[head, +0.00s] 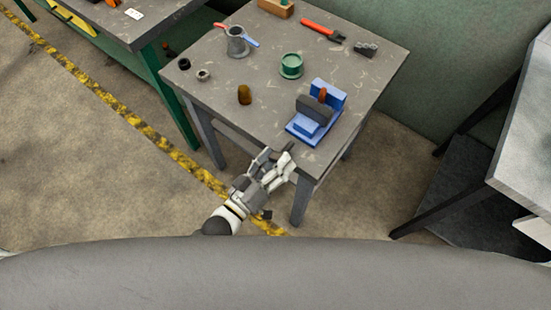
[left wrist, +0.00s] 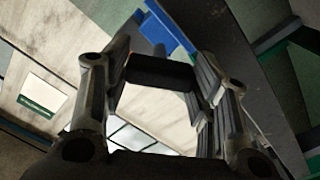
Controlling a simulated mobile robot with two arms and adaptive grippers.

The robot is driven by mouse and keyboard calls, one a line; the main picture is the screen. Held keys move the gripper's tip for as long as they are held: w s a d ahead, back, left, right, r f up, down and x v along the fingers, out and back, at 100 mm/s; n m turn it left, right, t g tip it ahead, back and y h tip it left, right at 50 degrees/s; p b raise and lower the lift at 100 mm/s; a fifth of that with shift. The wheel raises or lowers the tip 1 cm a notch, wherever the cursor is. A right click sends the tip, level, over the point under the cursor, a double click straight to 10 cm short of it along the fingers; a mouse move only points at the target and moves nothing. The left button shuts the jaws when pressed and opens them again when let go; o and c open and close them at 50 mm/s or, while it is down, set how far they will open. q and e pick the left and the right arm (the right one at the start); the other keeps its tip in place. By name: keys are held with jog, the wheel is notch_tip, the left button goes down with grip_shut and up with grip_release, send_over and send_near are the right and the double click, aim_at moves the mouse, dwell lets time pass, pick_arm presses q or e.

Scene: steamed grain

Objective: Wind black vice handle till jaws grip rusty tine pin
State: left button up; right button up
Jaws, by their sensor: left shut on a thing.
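A blue vice (head: 330,90) with dark grey jaws (head: 313,109) stands on the near right part of the grey table. The upright rusty tine pin (head: 322,95) shows between the jaws; I cannot tell if both jaws touch it. My left gripper (head: 277,162) is at the table's near edge, in front of the vice. It is shut on the black vice handle (left wrist: 160,73), which lies across between the fingers in the left wrist view. The handle's tip (head: 288,147) shows in the head view. Part of the blue vice (left wrist: 172,25) shows beyond the fingers. My right gripper is out of view.
On the table (head: 215,85) are a brown cylinder (head: 244,95), a green pot (head: 291,66), a grey mug (head: 237,42), small rings, a red-handled tool (head: 318,28) and a wooden block (head: 276,8). Another bench (head: 510,150) stands at the right.

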pick_arm(q)
jog(key=shift+f+m+b, duration=0.15)
jog(key=shift+m+b, duration=1.2)
jog(key=shift+m, duration=12.85)
jog(key=o, duration=1)
jog(key=shift+s, duration=0.1)
